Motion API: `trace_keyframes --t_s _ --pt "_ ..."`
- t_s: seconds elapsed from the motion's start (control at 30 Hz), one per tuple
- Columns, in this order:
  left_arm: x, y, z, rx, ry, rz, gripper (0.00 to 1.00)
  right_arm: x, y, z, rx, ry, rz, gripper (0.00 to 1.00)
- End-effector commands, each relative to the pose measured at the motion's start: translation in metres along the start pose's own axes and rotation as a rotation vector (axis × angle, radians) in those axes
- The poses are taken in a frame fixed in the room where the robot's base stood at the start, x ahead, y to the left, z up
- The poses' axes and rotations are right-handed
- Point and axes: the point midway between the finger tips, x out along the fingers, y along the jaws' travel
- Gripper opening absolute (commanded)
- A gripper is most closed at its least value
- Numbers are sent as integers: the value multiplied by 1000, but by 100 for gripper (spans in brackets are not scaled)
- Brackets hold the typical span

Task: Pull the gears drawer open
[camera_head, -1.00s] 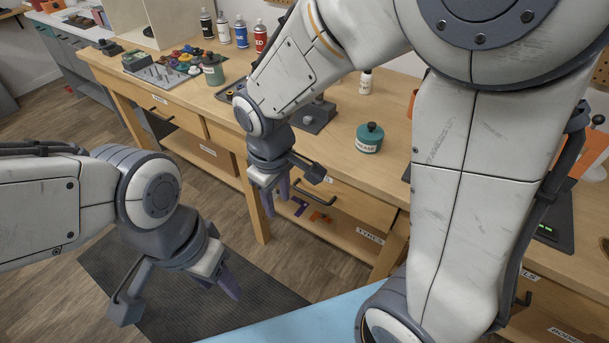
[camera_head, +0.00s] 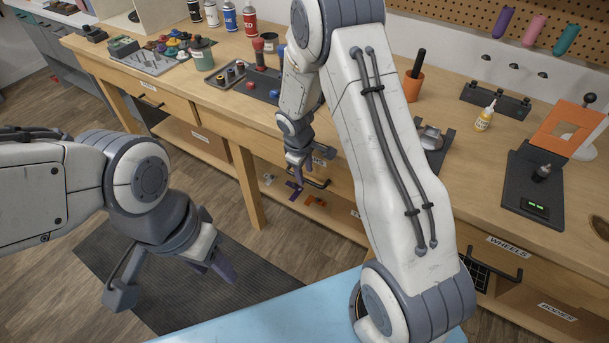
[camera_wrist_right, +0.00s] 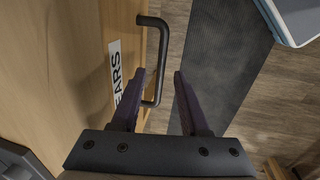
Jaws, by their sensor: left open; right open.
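The gears drawer (camera_wrist_right: 88,60) has a wooden front with a partly covered white label reading "EARS" and a dark bar handle (camera_wrist_right: 160,55). In the head view its handle (camera_head: 317,183) sits under the bench top, partly hidden by my right arm. The drawer looks shut. My right gripper (camera_head: 304,178) is open at the handle. In the right wrist view the handle bar shows between its two purple fingers (camera_wrist_right: 160,76); whether they touch it I cannot tell. My left gripper (camera_head: 222,266) is open and empty, low at the left, away from the bench.
The wooden bench top (camera_head: 470,185) holds bottles, a tray of coloured knobs (camera_head: 168,58), an orange cup (camera_head: 413,88) and a dark scale-like device (camera_head: 535,185). A wheels label (camera_head: 507,246) marks the bench front at right. A dark mat (camera_head: 130,285) covers the floor.

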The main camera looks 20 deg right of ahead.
Motion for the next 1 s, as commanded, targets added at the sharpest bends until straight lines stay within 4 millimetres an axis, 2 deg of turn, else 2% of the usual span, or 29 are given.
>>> trace_keyframes --t_s 0.03,0.17,0.47,0.6,1.0 --pt "1 0 0 0 0 0 50 7 0 1 1 -2 -1 45" --pt "2 0 0 0 0 0 50 16 0 0 0 -1 -1 45" --pt "2 0 0 0 0 0 50 18 0 0 2 0 0 45" --pt "2 0 0 0 0 0 50 18 0 0 1 0 0 0" --pt "2 0 0 0 0 0 50 17 0 0 1 0 0 0"
